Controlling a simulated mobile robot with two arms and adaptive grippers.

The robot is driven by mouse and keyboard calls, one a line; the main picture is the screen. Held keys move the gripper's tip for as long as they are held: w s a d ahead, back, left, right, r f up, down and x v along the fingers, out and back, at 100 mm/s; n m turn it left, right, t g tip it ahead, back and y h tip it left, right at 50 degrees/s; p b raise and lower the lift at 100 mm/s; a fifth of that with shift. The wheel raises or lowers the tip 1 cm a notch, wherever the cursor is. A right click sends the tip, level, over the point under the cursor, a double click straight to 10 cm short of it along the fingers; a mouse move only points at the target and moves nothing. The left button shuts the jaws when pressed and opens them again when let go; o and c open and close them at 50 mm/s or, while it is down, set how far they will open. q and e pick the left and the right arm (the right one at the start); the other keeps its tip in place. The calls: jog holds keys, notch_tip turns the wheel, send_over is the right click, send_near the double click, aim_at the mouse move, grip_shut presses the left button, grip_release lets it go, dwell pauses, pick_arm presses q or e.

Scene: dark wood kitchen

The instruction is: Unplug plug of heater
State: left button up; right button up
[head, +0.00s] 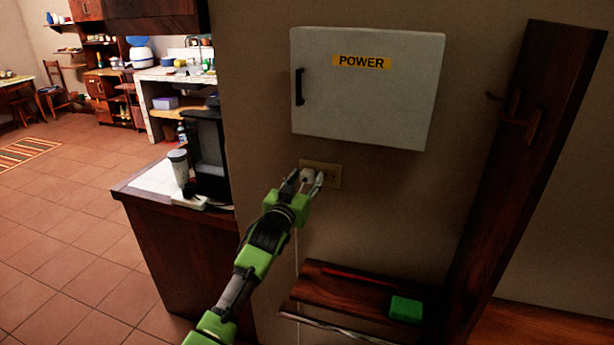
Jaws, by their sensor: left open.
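A brass-coloured wall socket (332,175) is on the wall below the power box. A white plug (308,176) sits at its left part, partly hidden by my left gripper. A thin white cord (297,262) hangs straight down the wall from there. My left gripper (308,179) is open, with its fingertips at the plug, one to each side of it as far as I can see. I cannot tell whether the fingers touch it. The heater is not in view. My right gripper is not in view.
A white power box (365,88) hangs above the socket. A wooden shelf (350,295) with a green sponge (406,309) is below, beside a tall wooden board with hooks (530,130). A counter (150,185) with a coffee machine (207,155) and cup (179,168) stands left.

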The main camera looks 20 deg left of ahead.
aim_at(305, 179)
pick_arm(q)
grip_shut()
jog(key=shift+s+p, duration=0.25)
jog(key=shift+p, duration=0.15)
jog(key=shift+s+r+p, duration=0.1)
jog(key=shift+s+p, duration=0.25)
jog(key=shift+s, duration=0.35)
jog(key=shift+s+p, duration=0.5)
jog(key=shift+s, duration=0.1)
jog(key=shift+s+a+p, duration=0.1)
jog(key=shift+s+p, duration=0.8)
jog(key=shift+s, duration=0.6)
